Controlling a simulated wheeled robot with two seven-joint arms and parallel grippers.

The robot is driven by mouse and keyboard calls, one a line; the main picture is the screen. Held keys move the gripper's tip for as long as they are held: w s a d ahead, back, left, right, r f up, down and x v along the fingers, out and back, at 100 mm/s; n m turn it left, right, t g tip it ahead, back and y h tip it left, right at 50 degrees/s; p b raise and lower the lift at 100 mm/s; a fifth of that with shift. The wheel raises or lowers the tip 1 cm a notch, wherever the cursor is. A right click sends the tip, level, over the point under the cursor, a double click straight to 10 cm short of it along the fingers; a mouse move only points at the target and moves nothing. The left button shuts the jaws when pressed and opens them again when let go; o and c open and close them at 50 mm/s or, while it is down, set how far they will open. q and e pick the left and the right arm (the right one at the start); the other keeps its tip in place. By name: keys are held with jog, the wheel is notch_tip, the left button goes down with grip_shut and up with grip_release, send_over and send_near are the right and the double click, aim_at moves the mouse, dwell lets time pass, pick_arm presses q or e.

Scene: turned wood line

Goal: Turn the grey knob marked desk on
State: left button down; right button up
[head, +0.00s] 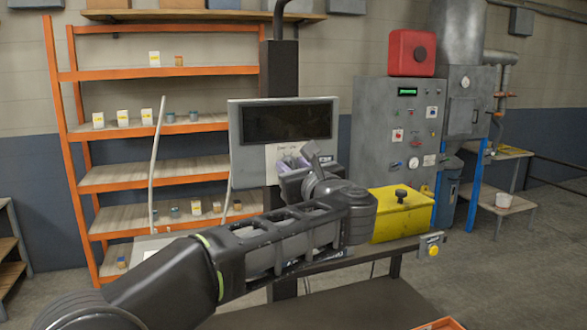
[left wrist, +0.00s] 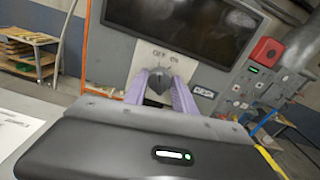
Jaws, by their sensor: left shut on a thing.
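The grey knob (left wrist: 158,82) sits on a panel below a dark screen, in front of a pale plate (left wrist: 172,62) lettered OFF and ON. A label reading DESK (left wrist: 205,92) is to its right. My left gripper (left wrist: 160,86) has its two purple fingers on either side of the knob, shut on it. In the head view my left gripper (head: 290,163) reaches the panel (head: 240,150) under the screen, and my own wrist hides the knob there. The knob's pointer direction is not clear. My right gripper is not in view.
A yellow box (head: 400,222) with a black knob on top stands right of my arm. A grey control cabinet (head: 385,125) with a red box (head: 411,53) stands behind. Orange shelves (head: 120,185) stand at the left. Floor is free at the right.

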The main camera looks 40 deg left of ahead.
pick_arm(q)
jog(key=shift+m+b, duration=0.3)
jog(key=shift+m, duration=1.7)
jog(key=shift+w+m, duration=0.1)
jog(key=shift+m, duration=2.1)
jog(key=c, duration=1)
grip_release()
jog(key=shift+d, duration=0.15)
